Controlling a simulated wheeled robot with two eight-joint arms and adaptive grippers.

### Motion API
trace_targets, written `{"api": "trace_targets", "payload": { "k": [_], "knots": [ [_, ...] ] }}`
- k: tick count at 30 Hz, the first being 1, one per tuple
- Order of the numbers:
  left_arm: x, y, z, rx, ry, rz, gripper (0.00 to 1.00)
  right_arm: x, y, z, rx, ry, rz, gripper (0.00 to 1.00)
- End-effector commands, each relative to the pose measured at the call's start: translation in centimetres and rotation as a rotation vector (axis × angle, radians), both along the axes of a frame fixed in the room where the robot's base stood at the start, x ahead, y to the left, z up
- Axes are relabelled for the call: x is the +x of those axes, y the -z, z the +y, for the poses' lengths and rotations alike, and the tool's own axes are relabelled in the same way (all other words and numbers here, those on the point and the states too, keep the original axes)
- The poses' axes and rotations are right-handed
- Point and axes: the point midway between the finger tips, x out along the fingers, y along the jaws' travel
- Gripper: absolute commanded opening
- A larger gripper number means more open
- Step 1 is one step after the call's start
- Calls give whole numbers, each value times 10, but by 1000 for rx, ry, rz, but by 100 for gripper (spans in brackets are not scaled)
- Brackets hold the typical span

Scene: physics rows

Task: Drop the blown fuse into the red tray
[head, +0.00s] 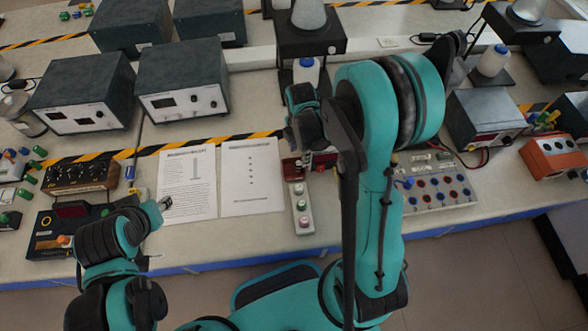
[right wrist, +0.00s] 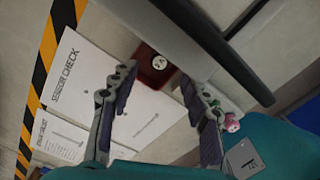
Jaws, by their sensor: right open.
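A small dark red tray or block (right wrist: 144,80) shows between my right fingertips in the right wrist view. A small whitish round piece (right wrist: 158,62) with dark marks shows against it. This may be the fuse; I cannot tell whether it lies in the red thing or above it. In the head view a dark red patch (head: 291,170) shows under my right gripper (head: 311,165), partly hidden by it. My right gripper (right wrist: 158,78) is open, its fingers apart on both sides. My left gripper (head: 158,212) is low over the bench's left front; its jaw opening is unclear.
A white strip with several coloured buttons (head: 302,208) lies by the right gripper. Two printed sheets (head: 188,185) lie left of it. A panel with blue and red sockets (head: 436,188) stands right. Grey instrument boxes (head: 182,80) stand behind the striped tape.

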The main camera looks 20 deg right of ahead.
Motion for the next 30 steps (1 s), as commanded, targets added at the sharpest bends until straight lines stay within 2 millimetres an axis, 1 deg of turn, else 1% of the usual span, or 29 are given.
{"api": "trace_targets", "payload": {
  "k": [2, 5, 8, 15, 19, 24, 30],
  "knots": [
    [0, 0, 0, 0, 0, 0, 39, 0, -2, 0, 0, 0, 0, 47],
    [0, 0, 0, 0, 0, 0, 39, 0, -12, 0, 0, 0, 0, 47],
    [0, 0, 0, 0, 0, 0, 39, 0, -30, 0, 0, 0, 0, 47],
    [0, 0, 0, 0, 0, 0, 39, 0, -82, 0, 0, 0, 0, 47],
    [0, 0, 0, 0, 0, 0, 39, 0, -103, 0, 0, 0, 0, 47],
    [0, 0, 0, 0, 0, 0, 39, 0, -118, 0, 0, 0, 0, 47],
    [0, 0, 0, 0, 0, 0, 39, 0, -120, 0, 0, 0, 0, 47]
  ]
}}
